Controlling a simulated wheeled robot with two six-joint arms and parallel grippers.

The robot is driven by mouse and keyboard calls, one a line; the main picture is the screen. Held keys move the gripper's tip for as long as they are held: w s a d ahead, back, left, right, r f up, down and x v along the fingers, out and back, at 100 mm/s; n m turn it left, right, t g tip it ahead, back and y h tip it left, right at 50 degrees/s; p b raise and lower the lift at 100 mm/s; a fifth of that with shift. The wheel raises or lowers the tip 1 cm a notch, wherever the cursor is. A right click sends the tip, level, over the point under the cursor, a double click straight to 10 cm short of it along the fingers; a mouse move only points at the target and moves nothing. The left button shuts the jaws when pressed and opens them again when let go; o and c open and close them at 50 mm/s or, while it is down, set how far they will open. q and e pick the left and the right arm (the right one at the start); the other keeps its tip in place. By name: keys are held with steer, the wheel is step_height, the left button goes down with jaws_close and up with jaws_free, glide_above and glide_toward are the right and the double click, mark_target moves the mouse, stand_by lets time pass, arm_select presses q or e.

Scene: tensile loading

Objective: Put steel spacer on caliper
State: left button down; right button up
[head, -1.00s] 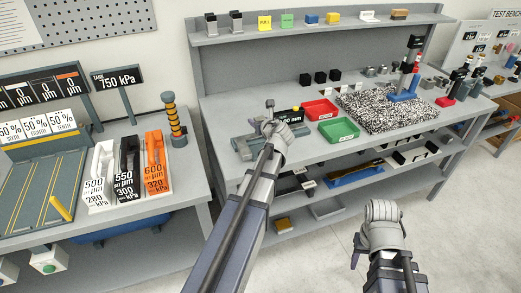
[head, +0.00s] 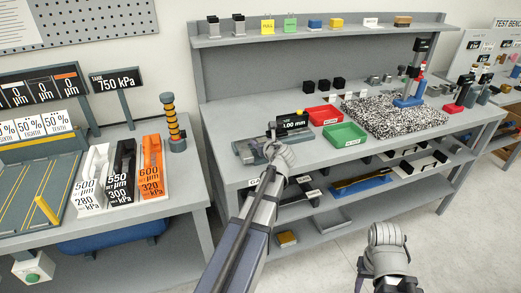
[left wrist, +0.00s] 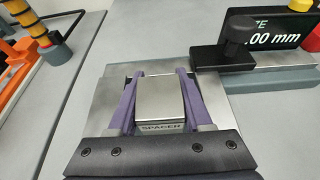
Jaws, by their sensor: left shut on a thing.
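The steel spacer (left wrist: 160,98) is a bright metal block with a "SPACER" label in the left wrist view. It sits between the purple fingers of my left gripper (left wrist: 159,93), which is shut on it. In the head view my left gripper (head: 270,146) is at the front of the caliper and hides the spacer. The caliper (head: 244,152) is a grey instrument with a display reading 1.00 mm. A flat silver plate (left wrist: 90,92) lies under the spacer; whether they touch, I cannot tell. My right gripper (head: 372,268) hangs low at the right, its fingers mostly hidden.
A red tray (head: 323,115) and a green tray (head: 343,135) stand right of the caliper, beside a speckled plate (head: 395,117). The bench front is clear. A left table holds white, black and orange holders (head: 152,168).

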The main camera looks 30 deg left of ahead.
arm_select(q)
steer(key=shift+f, duration=0.55)
steer(key=shift+r, duration=0.1)
arm_select(e)
steer(key=shift+f, duration=0.45)
steer(key=shift+f, duration=0.1)
arm_select(q)
steer(key=c, duration=0.6)
jaws_free()
steer(key=shift+r, duration=0.1)
steer(key=p+v, duration=0.4)
steer(key=v, duration=0.8)
steer(key=shift+p, duration=0.3)
arm_select(e)
step_height(320, 180, up, 5)
steer(key=shift+f, duration=0.1)
